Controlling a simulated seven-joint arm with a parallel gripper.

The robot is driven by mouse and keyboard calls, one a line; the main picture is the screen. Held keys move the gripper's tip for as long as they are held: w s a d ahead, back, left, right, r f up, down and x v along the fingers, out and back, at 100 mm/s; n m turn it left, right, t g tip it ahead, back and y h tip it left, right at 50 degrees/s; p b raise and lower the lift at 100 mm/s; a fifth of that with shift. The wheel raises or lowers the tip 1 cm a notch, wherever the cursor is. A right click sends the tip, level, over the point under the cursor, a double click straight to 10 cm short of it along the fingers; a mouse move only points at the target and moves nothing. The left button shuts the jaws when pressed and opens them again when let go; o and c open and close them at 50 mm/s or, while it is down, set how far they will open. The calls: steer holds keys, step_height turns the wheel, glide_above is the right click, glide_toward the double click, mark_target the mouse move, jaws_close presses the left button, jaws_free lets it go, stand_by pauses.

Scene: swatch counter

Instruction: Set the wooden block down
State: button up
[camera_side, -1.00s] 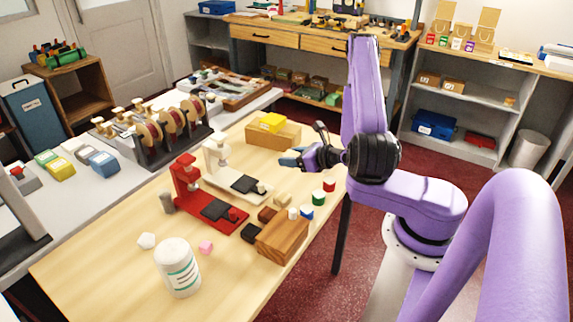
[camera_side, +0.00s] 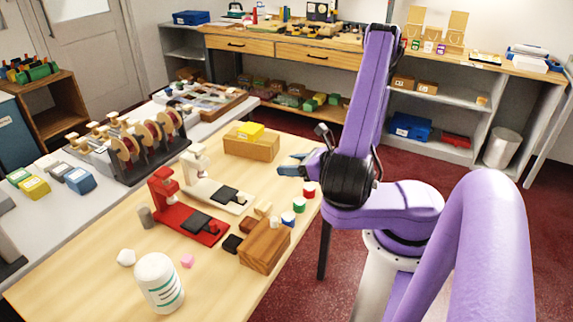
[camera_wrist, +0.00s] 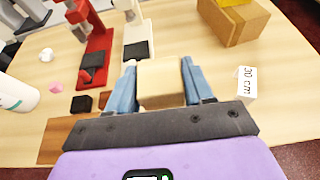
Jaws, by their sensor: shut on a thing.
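The wooden block (camera_wrist: 160,84), pale and plain, sits between my two blue fingers in the wrist view. My gripper (camera_wrist: 155,82) is shut on it. In the side view my gripper (camera_side: 290,166) is at the right part of the table, between the cardboard box and the row of small coloured pieces. The held block cannot be clearly made out there, and its gap to the table cannot be told.
Near my gripper are the cardboard box (camera_side: 250,148), red (camera_side: 309,190) and green (camera_side: 299,205) pieces, and a larger brown block (camera_side: 264,248). A red stand (camera_side: 190,222), white stand (camera_side: 215,194) and white jar (camera_side: 159,283) are further left.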

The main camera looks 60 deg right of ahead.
steer(key=shift+s+a+r, duration=0.2)
steer(key=shift+s+r, duration=0.05)
steer(key=shift+s, duration=0.3)
